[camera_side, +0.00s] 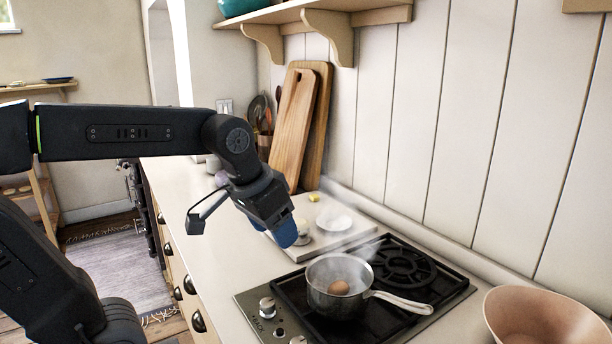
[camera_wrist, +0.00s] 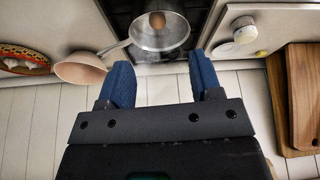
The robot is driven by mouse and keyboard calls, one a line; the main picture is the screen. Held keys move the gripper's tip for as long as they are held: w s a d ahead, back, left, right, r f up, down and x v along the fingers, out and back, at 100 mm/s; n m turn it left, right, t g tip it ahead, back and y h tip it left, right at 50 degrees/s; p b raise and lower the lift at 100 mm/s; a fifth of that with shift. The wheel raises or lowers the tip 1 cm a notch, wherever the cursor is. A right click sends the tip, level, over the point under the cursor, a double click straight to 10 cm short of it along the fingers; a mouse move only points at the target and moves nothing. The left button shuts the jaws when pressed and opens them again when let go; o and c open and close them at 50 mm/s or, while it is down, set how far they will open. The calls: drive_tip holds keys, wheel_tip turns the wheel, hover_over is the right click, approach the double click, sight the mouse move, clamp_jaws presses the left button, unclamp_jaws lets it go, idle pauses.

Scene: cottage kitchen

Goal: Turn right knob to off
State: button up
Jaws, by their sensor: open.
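The stove's control strip is at the near left edge of the black hob in the side view. A silver knob (camera_side: 267,307) stands on it, and a second knob, the right one (camera_side: 298,340), is partly cut off by the bottom edge. How either knob is turned is too small to tell. My gripper (camera_side: 287,235) has blue fingers pointing down, above the counter beyond the stove and apart from both knobs. In the wrist view my gripper (camera_wrist: 163,75) is open and empty, its fingers spread. No knob shows in the wrist view.
A steaming saucepan (camera_side: 338,290) holding an egg (camera_side: 339,287) sits on the front burner, handle to the right. A white board (camera_side: 345,240) with a small dish lies beyond the hob. Wooden boards (camera_side: 294,125) lean on the wall. A bowl (camera_side: 540,318) stands at right.

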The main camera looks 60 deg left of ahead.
drive_tip(key=w+a+r+n+g, duration=0.2)
drive_tip(key=w+a+n, duration=0.1)
drive_tip(key=w+a, duration=0.9)
drive_tip(key=shift+w+g, duration=0.3)
drive_tip(key=shift+w, duration=0.75)
drive_tip(key=shift+d+r, duration=0.1)
drive_tip(key=s+d+f+m+t, duration=0.2)
drive_tip(key=s+d+f, duration=0.1)
drive_tip(key=s+d, duration=0.4)
drive_tip(key=s+d+f+m+t, duration=0.1)
drive_tip(key=s+d+f+m, duration=0.1)
drive_tip(key=s+d, duration=0.6)
drive_tip(key=s+f, duration=0.1)
drive_tip(key=s, duration=0.4)
drive_tip(key=shift+s+f+m+t, duration=0.3)
drive_tip(key=shift+s+f+t, duration=0.05)
drive_tip(key=shift+t, duration=0.05)
